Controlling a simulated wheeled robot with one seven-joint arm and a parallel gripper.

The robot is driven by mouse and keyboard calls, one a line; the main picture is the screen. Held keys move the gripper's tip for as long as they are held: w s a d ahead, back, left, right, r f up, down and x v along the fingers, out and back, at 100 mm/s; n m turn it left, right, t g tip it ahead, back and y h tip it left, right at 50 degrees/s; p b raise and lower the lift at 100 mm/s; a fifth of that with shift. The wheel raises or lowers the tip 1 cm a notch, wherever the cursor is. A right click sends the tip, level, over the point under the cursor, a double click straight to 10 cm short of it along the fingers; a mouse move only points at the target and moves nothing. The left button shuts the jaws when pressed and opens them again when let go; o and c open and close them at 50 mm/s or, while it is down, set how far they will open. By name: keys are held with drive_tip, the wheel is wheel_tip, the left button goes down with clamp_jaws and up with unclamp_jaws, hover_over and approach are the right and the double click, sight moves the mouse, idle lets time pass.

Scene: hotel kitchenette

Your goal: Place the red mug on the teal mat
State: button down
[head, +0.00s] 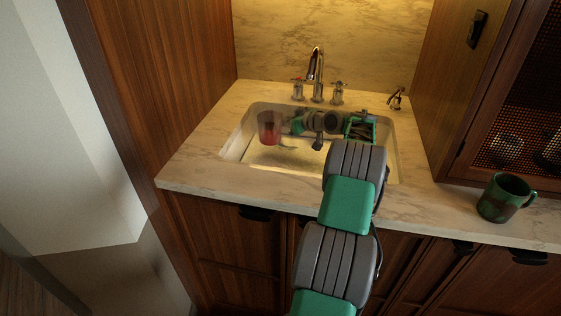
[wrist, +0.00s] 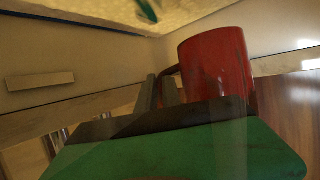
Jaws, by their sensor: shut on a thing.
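The red mug (head: 269,128) shows over the left part of the sink basin in the head view, slightly blurred. It fills the upper middle of the wrist view (wrist: 214,62). My gripper (head: 291,126) comes in from the mug's right. In the wrist view, the gripper's grey fingers (wrist: 162,92) are shut at the mug's handle side; the grip itself is partly hidden. I cannot tell whether the mug touches the basin. I cannot make out a teal mat in either view.
The sink (head: 238,143) is set in a pale stone counter (head: 190,160), with a faucet (head: 317,75) behind it. A green and brown mug (head: 504,198) stands on the right counter. A wooden panel (head: 150,60) rises at the left. A small green thing (wrist: 148,10) shows at the wrist view's top.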

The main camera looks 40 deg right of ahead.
wheel_tip(320, 180, down, 10)
drive_tip(key=shift+r, duration=0.25)
drive_tip(key=c, duration=1.5)
unclamp_jaws()
drive_tip(key=shift+r+p, duration=0.3)
drive_tip(key=shift+r, duration=0.05)
drive_tip(key=v, duration=1.1)
drive_tip(key=shift+s+r+b, duration=0.1)
drive_tip(key=shift+s+b, duration=0.3)
